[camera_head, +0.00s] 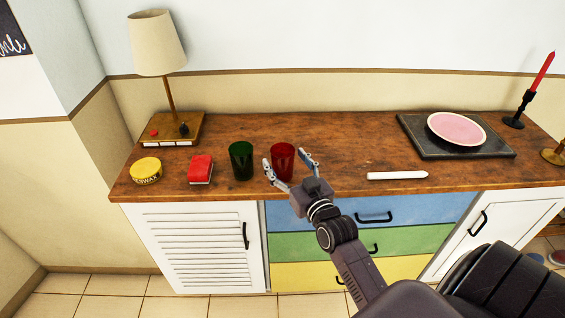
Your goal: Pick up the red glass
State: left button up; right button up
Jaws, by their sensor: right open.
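The red glass (283,161) stands upright on the wooden cabinet top, near its front edge. My right gripper (287,162) is open, with one finger on the left of the red glass and the other on its right. The palm is in front of the glass and hides a little of its lower part. I cannot tell whether the fingers touch it. My left gripper is not in view.
A dark green glass (241,161) stands close on the left. Further left are a red box (200,169), a yellow tin (146,171) and a lamp (157,45).

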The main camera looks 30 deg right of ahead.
jog(key=shift+w+d, duration=0.1)
jog(key=shift+w, duration=0.95)
jog(key=shift+c, duration=1.4)
jog(key=c, duration=1)
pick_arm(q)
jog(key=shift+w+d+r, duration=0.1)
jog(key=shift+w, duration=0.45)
pick_arm(e)
jog(key=shift+c, duration=0.6)
jog(key=shift+r, duration=0.15)
